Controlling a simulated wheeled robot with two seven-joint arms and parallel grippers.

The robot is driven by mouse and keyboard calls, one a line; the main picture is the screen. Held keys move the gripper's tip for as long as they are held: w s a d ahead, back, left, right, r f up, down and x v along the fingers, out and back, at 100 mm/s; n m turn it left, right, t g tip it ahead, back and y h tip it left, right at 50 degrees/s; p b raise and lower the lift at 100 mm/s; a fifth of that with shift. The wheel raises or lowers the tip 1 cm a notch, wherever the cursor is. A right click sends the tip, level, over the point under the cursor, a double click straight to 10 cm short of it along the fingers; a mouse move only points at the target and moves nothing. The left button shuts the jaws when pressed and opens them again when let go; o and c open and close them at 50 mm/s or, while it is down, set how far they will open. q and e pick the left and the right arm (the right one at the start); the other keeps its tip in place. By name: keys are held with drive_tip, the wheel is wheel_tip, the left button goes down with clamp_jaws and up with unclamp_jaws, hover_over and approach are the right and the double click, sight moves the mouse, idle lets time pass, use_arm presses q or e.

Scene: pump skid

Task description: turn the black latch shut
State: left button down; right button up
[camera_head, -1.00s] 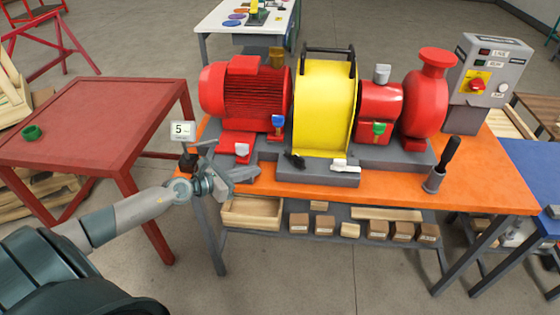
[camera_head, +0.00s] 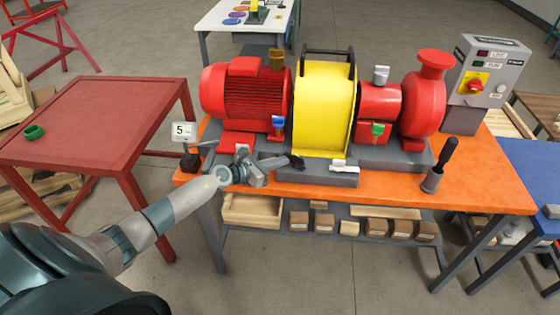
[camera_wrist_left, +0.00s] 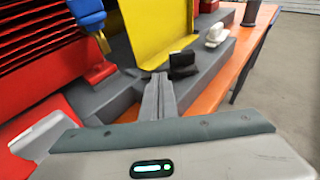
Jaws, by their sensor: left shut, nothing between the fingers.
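The black latch (camera_head: 297,162) sits at the front foot of the yellow guard (camera_head: 324,105), on the grey base. In the left wrist view the black latch (camera_wrist_left: 183,64) stands just beyond and right of the fingertips. My left gripper (camera_head: 287,162) reaches in from the left over the base, its fingers shut and empty. In the left wrist view the shut fingers (camera_wrist_left: 158,80) point at the latch; whether they touch it I cannot tell. My right gripper is not in view.
A white latch (camera_head: 343,166) sits right of the black one, on the same base. A blue handle (camera_head: 278,124) and a green handle (camera_head: 377,130) stand behind. A grey cup with a black-handled tool (camera_head: 435,178) stands on the orange bench (camera_head: 490,185) at right.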

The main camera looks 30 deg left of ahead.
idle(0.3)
use_arm(q)
drive_tip(key=shift+w+a+f+b, duration=0.1)
drive_tip(key=shift+w+a+b, duration=0.15)
drive_tip(key=shift+w+b, duration=0.3)
drive_tip(key=shift+w, duration=0.25)
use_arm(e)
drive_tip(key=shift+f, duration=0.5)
use_arm(q)
drive_tip(key=shift+s+a, duration=0.1)
drive_tip(key=shift+a, duration=0.05)
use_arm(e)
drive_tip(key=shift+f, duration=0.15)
